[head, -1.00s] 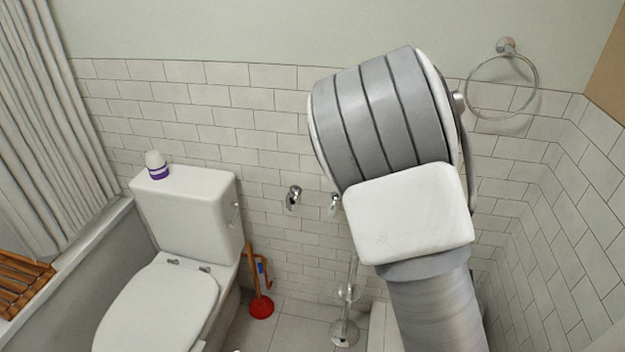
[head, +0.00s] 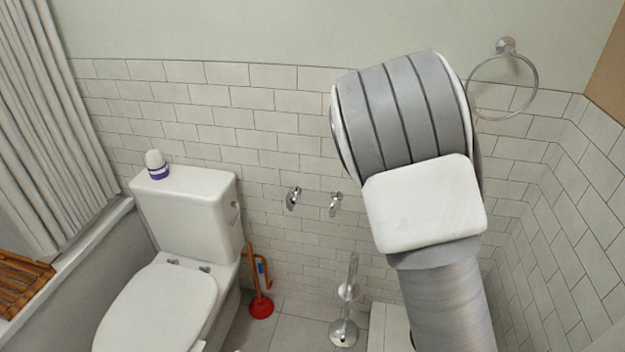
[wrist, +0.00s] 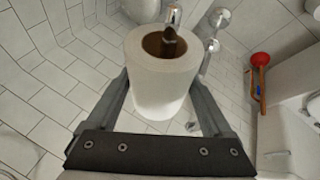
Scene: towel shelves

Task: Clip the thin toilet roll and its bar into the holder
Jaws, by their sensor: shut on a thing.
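The white toilet roll (wrist: 160,90) sits between the two fingers of my gripper (wrist: 158,98) in the wrist view, with its brown cardboard core (wrist: 153,43) facing the far side. A dark piece shows inside the core; I cannot tell if it is the bar's end. My gripper is shut on the roll. In the head view the holder is two chrome posts on the tiled wall, a left one (head: 293,198) and a right one (head: 335,204), with an empty gap between them. My gripper and the roll are hidden in the head view.
A white toilet (head: 160,305) stands left of the holder, with a purple-and-white bottle (head: 156,165) on its tank. A red plunger (head: 261,306) and a chrome floor stand (head: 344,332) are below the holder. A towel ring (head: 503,85) hangs upper right.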

